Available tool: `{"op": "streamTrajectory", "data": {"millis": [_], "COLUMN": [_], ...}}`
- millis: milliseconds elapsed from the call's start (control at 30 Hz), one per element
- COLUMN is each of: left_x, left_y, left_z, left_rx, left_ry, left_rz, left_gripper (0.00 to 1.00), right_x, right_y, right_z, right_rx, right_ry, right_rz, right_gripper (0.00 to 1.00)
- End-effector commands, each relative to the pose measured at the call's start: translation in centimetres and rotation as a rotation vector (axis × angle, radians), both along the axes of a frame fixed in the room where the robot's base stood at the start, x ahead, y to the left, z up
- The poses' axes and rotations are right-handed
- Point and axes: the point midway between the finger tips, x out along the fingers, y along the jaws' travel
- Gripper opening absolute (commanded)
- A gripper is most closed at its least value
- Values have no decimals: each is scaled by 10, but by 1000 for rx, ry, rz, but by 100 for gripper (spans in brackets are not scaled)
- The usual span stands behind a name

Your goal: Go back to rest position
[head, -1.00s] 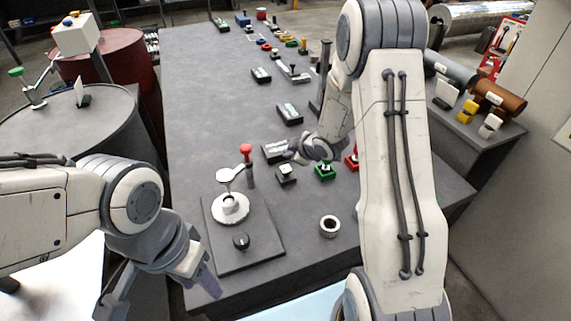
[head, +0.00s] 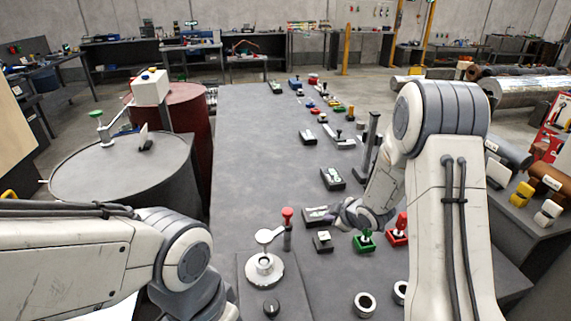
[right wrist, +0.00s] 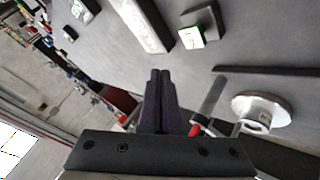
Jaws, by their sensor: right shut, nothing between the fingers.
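My right gripper (head: 340,212) is shut and empty. It hangs over the grey table, beside a black box with a light top (head: 318,216) and behind a small black button block (head: 323,241). In the right wrist view its dark fingers (right wrist: 160,88) are pressed together, with nothing between them. My left arm (head: 175,250) reaches in from the lower left of the head view. Its gripper is out of view below the picture's edge.
The table (head: 250,130) holds a round metal fixture (head: 264,268), a red-topped lever (head: 287,225), a green switch (head: 364,241) and a red switch (head: 398,232). Grey (head: 120,165) and red (head: 185,110) barrels stand left. The table's left-middle is bare.

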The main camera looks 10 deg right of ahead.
Motion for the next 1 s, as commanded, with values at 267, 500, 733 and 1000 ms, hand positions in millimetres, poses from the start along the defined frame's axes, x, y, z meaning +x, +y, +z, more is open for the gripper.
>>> {"op": "streamTrajectory", "data": {"millis": [267, 500, 733, 1000], "left_x": [0, 0, 0, 0], "left_y": [0, 0, 0, 0], "left_z": [6, 12, 16, 17], "left_rx": [0, 0, 0, 0], "left_ry": [0, 0, 0, 0], "left_rz": [0, 0, 0, 0], "left_gripper": [50, 50, 50, 50], "right_x": [-39, -181, -311, -357], "right_y": [69, 156, 184, 185], "right_z": [54, 109, 133, 140], "right_rx": [-9, 46, 62, 49], "right_ry": [146, 451, 718, 821], "right_rz": [-96, -252, -313, -327], "right_gripper": [0, 0, 0, 0]}}
